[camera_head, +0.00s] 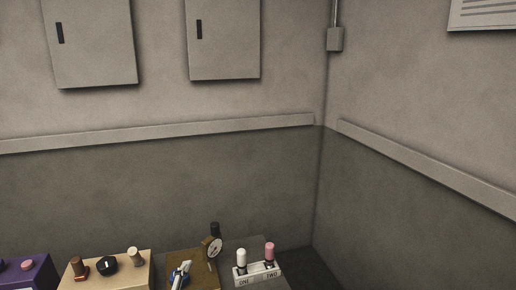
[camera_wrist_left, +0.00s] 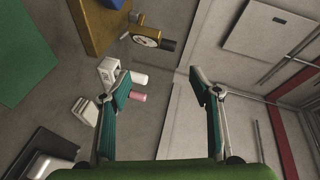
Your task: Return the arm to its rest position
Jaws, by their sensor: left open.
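My left gripper (camera_wrist_left: 158,88) is open, with its two teal-lined fingers spread wide and nothing between them in the left wrist view. The left finger overlaps the view of a white holder (camera_wrist_left: 106,67) with a white-topped peg (camera_wrist_left: 139,78) and a pink-topped peg (camera_wrist_left: 138,97); I cannot tell the distance. In the head view the holder (camera_head: 257,279), marked ONE and TWO, carries the white peg (camera_head: 242,256) and the pink peg (camera_head: 269,252) upright. No gripper shows in the head view. My right gripper is not in view.
Walls with two cabinets (camera_head: 222,40) rise behind. The upper space looks clear.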

